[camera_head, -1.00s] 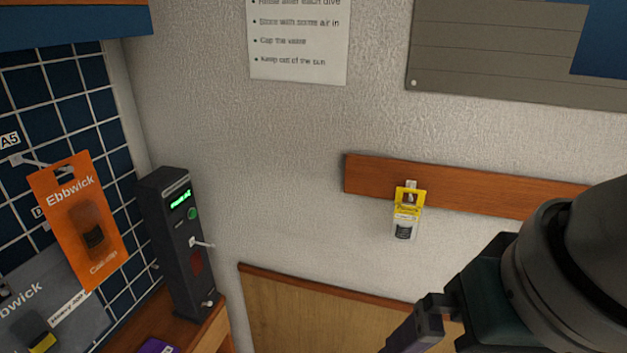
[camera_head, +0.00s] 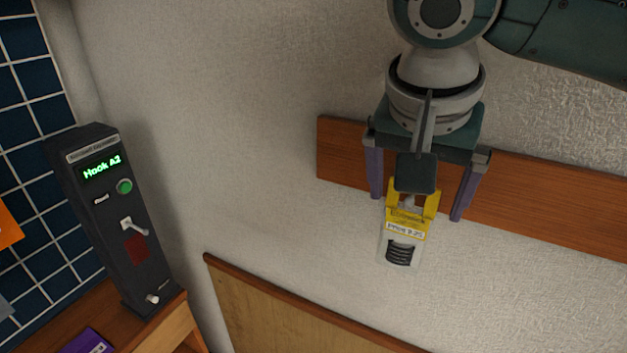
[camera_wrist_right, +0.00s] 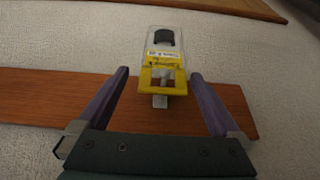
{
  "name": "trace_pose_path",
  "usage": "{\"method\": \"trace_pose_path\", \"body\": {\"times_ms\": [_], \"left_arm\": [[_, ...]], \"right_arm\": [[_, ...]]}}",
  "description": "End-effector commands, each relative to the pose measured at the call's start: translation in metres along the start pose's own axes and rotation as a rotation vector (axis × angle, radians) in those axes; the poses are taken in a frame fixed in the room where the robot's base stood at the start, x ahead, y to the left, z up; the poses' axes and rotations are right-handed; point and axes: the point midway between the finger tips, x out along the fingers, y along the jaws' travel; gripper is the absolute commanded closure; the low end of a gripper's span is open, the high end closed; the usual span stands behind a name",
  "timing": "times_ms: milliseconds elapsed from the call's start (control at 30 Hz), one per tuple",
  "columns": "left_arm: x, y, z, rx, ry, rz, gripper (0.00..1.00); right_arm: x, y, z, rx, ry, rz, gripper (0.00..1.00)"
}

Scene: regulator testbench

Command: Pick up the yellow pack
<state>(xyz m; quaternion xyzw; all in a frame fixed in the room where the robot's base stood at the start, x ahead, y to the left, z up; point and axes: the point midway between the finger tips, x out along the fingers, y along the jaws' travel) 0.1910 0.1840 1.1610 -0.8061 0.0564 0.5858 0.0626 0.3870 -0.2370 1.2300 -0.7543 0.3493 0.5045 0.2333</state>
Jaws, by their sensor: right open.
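The yellow pack (camera_head: 405,222) hangs on the wooden rail (camera_head: 345,162) on the wall. It has a yellow top with a price label and a clear lower part with a dark coiled item inside. My right gripper (camera_head: 418,208) is open, its purple fingers on either side of the pack's yellow top with gaps left and right. In the right wrist view the pack (camera_wrist_right: 161,77) lies between and beyond the open fingertips (camera_wrist_right: 160,80), and a pale hook end shows at its header. My wrist hides part of the rail. My left gripper is not in view.
A dark tester box (camera_head: 110,215) with a green display reading "Hook A2" stands on a wooden shelf at left, beside a blue tiled panel (camera_head: 30,150). A wooden board (camera_head: 290,315) is below the pack. The wall between is clear.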

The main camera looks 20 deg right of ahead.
Motion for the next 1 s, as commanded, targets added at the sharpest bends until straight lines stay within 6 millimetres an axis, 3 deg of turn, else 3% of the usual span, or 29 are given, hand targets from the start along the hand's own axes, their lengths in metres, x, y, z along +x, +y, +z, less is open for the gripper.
{"method": "trace_pose_path", "body": {"times_ms": [500, 767, 1000], "left_arm": [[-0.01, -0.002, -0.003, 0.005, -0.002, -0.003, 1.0], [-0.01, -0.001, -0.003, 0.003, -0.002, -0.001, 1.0], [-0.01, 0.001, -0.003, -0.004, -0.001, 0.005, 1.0]], "right_arm": [[0.059, -0.004, 0.002, -0.003, 0.001, 0.001, 0.0], [0.062, -0.004, 0.002, -0.003, 0.001, -0.002, 0.0], [0.062, -0.004, 0.002, -0.003, 0.001, -0.002, 0.25]]}}
